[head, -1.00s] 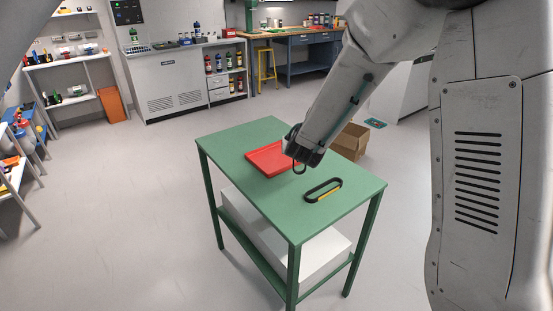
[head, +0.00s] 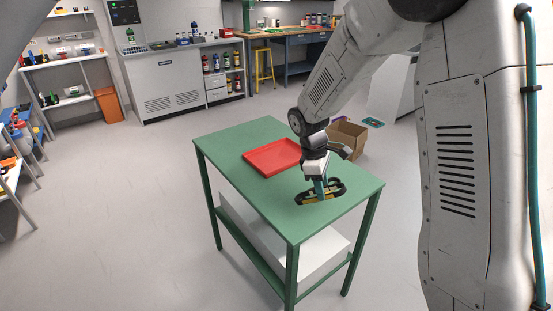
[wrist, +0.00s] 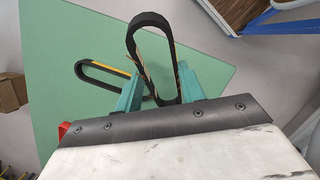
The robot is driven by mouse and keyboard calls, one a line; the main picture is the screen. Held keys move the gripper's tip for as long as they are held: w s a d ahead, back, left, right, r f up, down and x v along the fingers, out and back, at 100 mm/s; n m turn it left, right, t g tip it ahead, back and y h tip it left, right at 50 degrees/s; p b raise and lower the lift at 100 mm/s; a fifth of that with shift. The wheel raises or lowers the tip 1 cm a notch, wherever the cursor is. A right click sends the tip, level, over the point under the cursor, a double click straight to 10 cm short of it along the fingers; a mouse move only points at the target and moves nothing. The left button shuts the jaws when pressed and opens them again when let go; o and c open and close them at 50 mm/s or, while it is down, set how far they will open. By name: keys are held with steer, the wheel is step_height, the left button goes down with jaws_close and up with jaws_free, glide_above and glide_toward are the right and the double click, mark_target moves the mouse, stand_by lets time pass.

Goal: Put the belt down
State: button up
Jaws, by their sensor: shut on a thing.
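A black belt (wrist: 139,24), a narrow loop, is held between the teal fingers of my gripper (wrist: 160,88). In the wrist view it stands up from between the fingers. A second black belt with a yellow stripe (wrist: 84,66) lies on the green table, left of the held one. In the head view my gripper (head: 319,187) points down over the table's right part, right at the lying belt (head: 305,199). The dark loops overlap there and are partly hidden by the fingers. I cannot tell whether the held belt touches the table or the other belt.
The green table (head: 240,150) carries a red tray (head: 272,158) behind and left of my gripper. The table top's left and front parts are clear. A white block (head: 318,258) sits on its lower shelf. An open cardboard box (head: 349,138) stands on the floor behind the table.

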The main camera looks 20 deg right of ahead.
steer(key=s+a+m+t, duration=0.1)
steer(key=a+m, duration=0.1)
steer(key=m, duration=0.2)
steer(key=a+f+m+t+y, duration=0.1)
steer(key=a+m, duration=0.1)
steer(key=m, duration=0.2)
steer(key=s+a+f+m+y, duration=0.1)
steer(key=a+m, duration=0.1)
steer(key=m, duration=0.2)
steer(key=shift+s+a+t, duration=0.1)
steer(key=shift+s+t, duration=0.2)
steer(key=shift+t, duration=0.1)
steer(key=m, duration=0.1)
steer(key=a+m, duration=0.1)
steer(key=shift+w+f+m+t, duration=0.1)
steer(key=shift+w+m+t, duration=0.05)
steer(key=shift+m+t, duration=0.25)
steer(key=shift+w+m+t+h, duration=0.1)
steer(key=shift+m+t+h, duration=0.2)
steer(key=shift+t, duration=0.1)
steer(key=shift+t, duration=0.3)
